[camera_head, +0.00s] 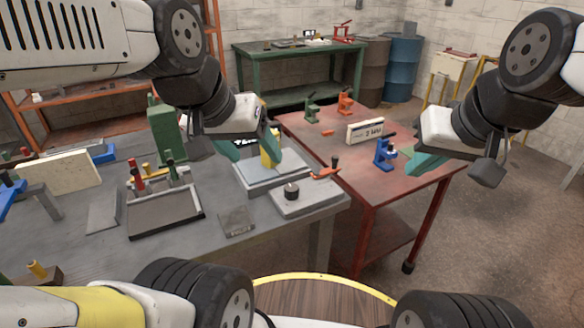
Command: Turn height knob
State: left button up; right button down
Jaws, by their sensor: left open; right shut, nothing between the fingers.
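A round black knob (291,190) stands upright on a light grey plate (310,200) at the right end of the grey bench; I cannot tell for sure that it is the height knob. A grey fixture (268,180) with a yellow upright part (270,150) stands just behind it. My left gripper (250,147) is open, its teal fingers apart above the fixture, near the yellow part and behind and left of the black knob. My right gripper (426,164) is shut and empty, over the right part of the red table, well away from the knob.
An orange-red toggle clamp (326,173) is beside the knob. A black tray (165,215) with upright tools and a green machine (166,130) are to the left. The red table (355,180) holds a blue clamp (385,153) and a white sign block (365,131).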

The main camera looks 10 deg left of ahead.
aim_at(291, 191)
jog(key=k+j, duration=0.2)
jog(key=j, duration=0.2)
jog(key=k+j+z, duration=0.1)
jog(key=j, duration=0.3)
jog(key=k+j+z, duration=0.1)
jog(key=k+j, duration=0.15)
jog(key=j, duration=0.15)
jog(key=k+j, duration=0.2)
jog(key=j, duration=0.15)
jog(key=k+j+z, duration=0.1)
jog(key=j, duration=0.25)
jog(key=k, duration=0.1)
